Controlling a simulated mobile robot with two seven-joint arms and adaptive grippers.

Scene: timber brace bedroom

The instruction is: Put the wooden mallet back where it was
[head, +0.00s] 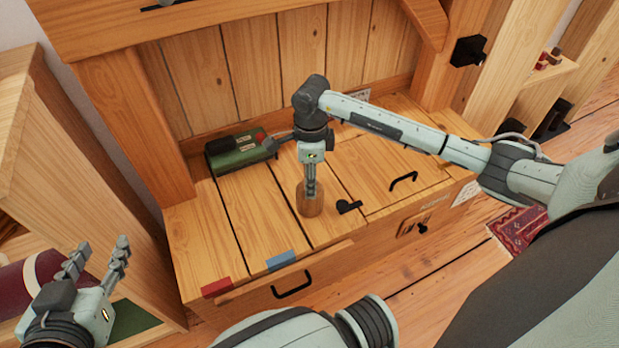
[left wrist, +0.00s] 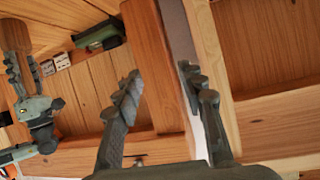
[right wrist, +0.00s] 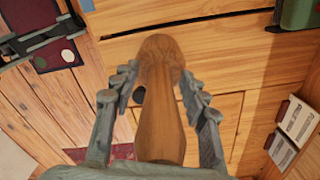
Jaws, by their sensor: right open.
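The wooden mallet (head: 310,204) is a brown, rounded piece of wood above the lid of the wooden chest (head: 235,240), below my right gripper (head: 310,180). In the right wrist view the mallet (right wrist: 160,95) runs between the two fingers, its wide rounded end away from the camera. The fingers stand apart on either side of it. It also shows in the left wrist view (left wrist: 14,36), at the left edge. I cannot tell whether it touches the lid. My left gripper (head: 95,257) is open and empty, left of the chest; its fingers are apart in the left wrist view (left wrist: 160,85).
A green case (head: 240,148) lies at the back left of the chest. A small black fitting (head: 348,206) and a black handle (head: 404,181) are on the lid. Red (head: 216,287) and blue (head: 281,261) patches mark its front edge. A wooden shelf unit (head: 90,180) stands left.

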